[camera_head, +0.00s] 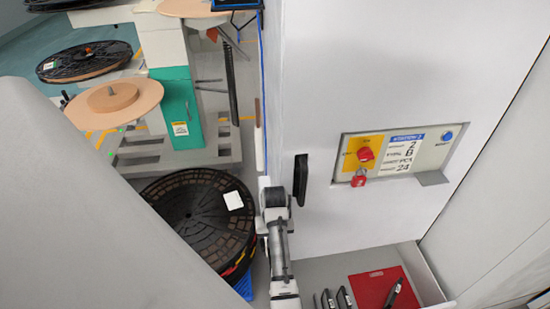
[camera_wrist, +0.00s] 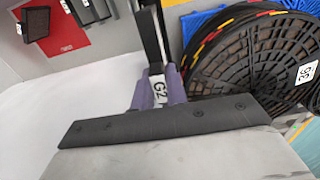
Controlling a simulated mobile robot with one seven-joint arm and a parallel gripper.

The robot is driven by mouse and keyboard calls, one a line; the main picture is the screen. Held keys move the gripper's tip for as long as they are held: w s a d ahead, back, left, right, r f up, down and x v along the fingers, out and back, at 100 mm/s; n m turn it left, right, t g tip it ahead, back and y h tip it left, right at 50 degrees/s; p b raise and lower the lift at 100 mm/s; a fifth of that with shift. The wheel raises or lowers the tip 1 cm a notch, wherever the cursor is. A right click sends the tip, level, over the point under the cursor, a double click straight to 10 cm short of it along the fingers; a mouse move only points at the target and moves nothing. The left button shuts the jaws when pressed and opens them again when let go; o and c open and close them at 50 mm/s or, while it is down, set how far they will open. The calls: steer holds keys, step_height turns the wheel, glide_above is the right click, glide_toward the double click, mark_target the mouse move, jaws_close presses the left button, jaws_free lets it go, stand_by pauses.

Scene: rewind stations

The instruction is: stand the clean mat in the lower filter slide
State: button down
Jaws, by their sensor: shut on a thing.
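My gripper (camera_wrist: 160,88), with purple fingers, is shut on a thin dark mat (camera_wrist: 150,35) seen nearly edge-on, with a white G2 label. In the head view my gripper (camera_head: 274,192) is beside the white cabinet's left part, and a black upright piece (camera_head: 300,180), which looks like the held mat, shows just to its right. Below is an open pale tray (camera_head: 428,275) with a red sheet; a dark framed mat (camera_wrist: 35,23) lies on the sheet. Two dark pieces (camera_head: 334,299) stand left of it. I cannot tell which part is the lower filter slide.
A white cabinet (camera_head: 400,60) carries a panel (camera_head: 408,150) with a red knob and red padlock. A stack of black reels (camera_head: 195,215) stands left of my arm; it also shows in the wrist view (camera_wrist: 255,60). A green-and-white machine (camera_head: 175,100) stands farther back.

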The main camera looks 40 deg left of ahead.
step_height(320, 180, down, 5)
steer(key=shift+s+a+p, duration=0.1)
steer(key=shift+p, duration=0.25)
steer(key=shift+d+f, duration=0.2)
steer(key=shift+f, duration=0.35)
steer(key=c, duration=1.4)
jaws_free()
steer(key=shift+f, duration=0.1)
step_height(320, 180, up, 12)
steer(key=shift+r, duration=0.15)
